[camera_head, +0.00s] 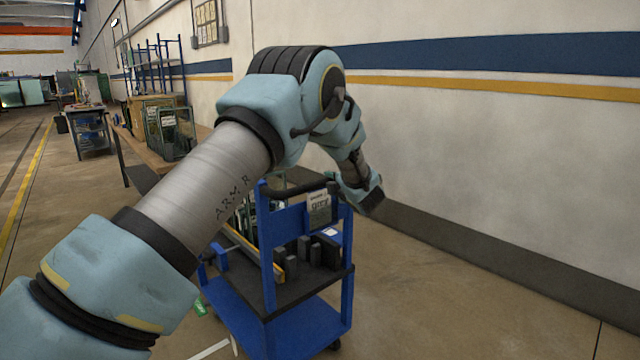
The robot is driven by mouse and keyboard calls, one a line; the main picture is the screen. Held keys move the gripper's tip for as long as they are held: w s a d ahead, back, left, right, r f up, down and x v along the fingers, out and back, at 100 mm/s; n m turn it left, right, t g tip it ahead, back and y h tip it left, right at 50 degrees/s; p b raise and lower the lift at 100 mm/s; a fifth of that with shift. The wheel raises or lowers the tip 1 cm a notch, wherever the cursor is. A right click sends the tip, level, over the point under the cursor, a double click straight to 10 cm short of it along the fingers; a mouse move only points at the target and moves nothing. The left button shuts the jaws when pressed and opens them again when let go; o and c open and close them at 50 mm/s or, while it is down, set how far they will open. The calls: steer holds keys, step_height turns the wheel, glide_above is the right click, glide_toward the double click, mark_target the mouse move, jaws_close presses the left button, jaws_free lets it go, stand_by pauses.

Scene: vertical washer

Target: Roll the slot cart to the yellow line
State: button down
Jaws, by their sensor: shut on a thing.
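The slot cart (311,324) is a blue-framed trolley with a dark upper shelf and a blue lower deck. It stands upright on the floor, partly behind my arm. Its dark handle bar (292,189) runs across the top of the near end. My gripper (367,196) is at the right end of this handle and shut on it; the fingertips are hard to make out. A yellow line (31,179) runs along the floor at the far left, well apart from the cart.
Dark blocks (292,262) and a sign card (319,208) are on the cart. A wooden bench (151,157) with glass-sided boxes stands behind it, a grey table (92,133) further left. The wall (520,150) closes the right side. Floor between bench and yellow line looks mostly clear.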

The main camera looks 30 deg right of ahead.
steer(key=s+d+b, duration=0.1)
steer(key=s+b, duration=0.1)
steer(key=s, duration=0.4)
steer(key=shift+d, duration=0.1)
steer(key=c, duration=0.6)
jaws_free()
steer(key=b+v, duration=0.2)
steer(key=v, duration=0.8)
steer(key=shift+s+b, duration=0.3)
steer(key=shift+s, duration=0.05)
steer(key=shift+s, duration=0.1)
